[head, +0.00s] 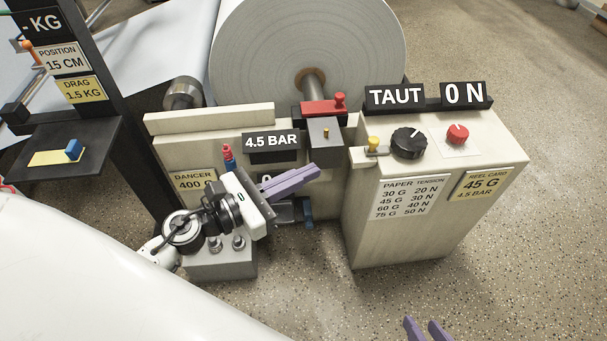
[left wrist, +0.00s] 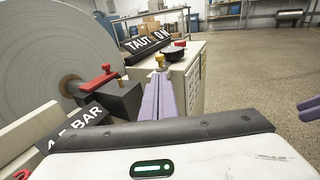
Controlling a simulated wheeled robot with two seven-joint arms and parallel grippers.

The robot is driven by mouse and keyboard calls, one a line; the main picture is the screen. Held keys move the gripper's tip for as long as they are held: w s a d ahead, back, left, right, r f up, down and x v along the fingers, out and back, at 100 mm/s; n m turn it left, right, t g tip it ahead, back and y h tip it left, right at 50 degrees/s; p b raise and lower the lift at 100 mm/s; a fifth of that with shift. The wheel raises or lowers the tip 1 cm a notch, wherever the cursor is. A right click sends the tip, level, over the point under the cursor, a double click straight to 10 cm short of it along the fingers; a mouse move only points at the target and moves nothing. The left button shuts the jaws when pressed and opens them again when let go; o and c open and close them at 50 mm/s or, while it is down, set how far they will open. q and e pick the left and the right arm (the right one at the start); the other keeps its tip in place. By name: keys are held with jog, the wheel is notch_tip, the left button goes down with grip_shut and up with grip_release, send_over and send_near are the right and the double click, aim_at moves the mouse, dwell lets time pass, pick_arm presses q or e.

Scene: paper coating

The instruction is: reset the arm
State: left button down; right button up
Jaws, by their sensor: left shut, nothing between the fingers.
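My left gripper (head: 312,172) has purple fingers pressed together, with nothing between them. It is in front of the machine's beige panel, below the 4.5 BAR display (head: 271,141), pointing right toward the control box (head: 400,235). In the left wrist view its fingers (left wrist: 166,92) also point at that box. My right gripper (head: 428,329) shows only as two purple fingertips at the bottom edge. They are apart with floor visible between them. Part of it shows at the right edge of the left wrist view (left wrist: 309,103).
A large paper roll (head: 305,50) stands behind the panel. A red clamp (head: 323,107) sits beside it. The box carries a black knob (head: 409,143), a red button (head: 457,134), a yellow-tipped lever (head: 374,145), and displays reading TAUT and 0 N. Floor on the right is clear.

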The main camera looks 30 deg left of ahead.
jog(key=shift+r, duration=0.1)
dwell(0.3)
